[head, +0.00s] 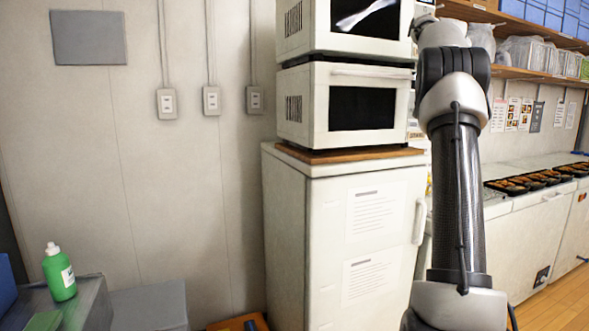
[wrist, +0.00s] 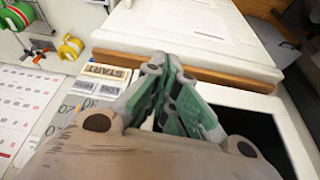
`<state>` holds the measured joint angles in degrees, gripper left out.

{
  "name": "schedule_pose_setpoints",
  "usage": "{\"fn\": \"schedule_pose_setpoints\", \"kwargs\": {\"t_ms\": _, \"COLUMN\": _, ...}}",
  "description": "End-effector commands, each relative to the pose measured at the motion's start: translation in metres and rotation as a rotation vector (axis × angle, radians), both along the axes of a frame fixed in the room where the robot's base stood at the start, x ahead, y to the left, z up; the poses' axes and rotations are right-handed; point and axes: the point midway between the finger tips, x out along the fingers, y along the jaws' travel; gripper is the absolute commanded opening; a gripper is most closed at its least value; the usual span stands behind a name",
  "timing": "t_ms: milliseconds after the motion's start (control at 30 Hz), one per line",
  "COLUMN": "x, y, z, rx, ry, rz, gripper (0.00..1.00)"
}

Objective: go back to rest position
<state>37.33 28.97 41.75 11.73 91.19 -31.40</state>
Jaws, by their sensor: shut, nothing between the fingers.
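My gripper (wrist: 163,68) shows in the wrist view with its green and grey fingers drawn together at the tips, shut and empty. It is in front of a white appliance with a dark window (wrist: 255,130); I cannot tell whether it touches it. In the head view my arm rises at the right of centre, and the gripper itself is out of the picture. Black bento trays (head: 530,181) with food stand in a row on the white counter (head: 520,204) at the right, away from the gripper.
Two stacked white ovens (head: 300,105) stand on a white fridge (head: 285,200) beside my arm. A green bottle (head: 58,275) stands on a grey surface at the lower left. Tape rolls (wrist: 70,46) hang at the wrist view's upper left. Wooden floor (head: 565,305) is clear at the right.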

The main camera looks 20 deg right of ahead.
Motion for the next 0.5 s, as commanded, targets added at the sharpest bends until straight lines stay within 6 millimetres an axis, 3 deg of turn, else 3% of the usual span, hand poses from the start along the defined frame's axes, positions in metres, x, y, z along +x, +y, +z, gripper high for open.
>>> {"fn": "schedule_pose_setpoints", "kwargs": {"t_ms": 200, "x": 0.008, "y": -0.008, "z": 0.001, "rx": 0.003, "ry": -0.034, "rz": -0.085, "gripper": 0.0}}
{"fn": "schedule_pose_setpoints", "kwargs": {"t_ms": 367, "x": 0.003, "y": -0.014, "z": -0.062, "rx": 0.061, "ry": 0.029, "rz": -0.221, "gripper": 0.0}}
{"fn": "schedule_pose_setpoints", "kwargs": {"t_ms": 500, "x": -0.023, "y": 0.019, "z": -0.096, "rx": 0.087, "ry": 0.079, "rz": -0.306, "gripper": 0.0}}
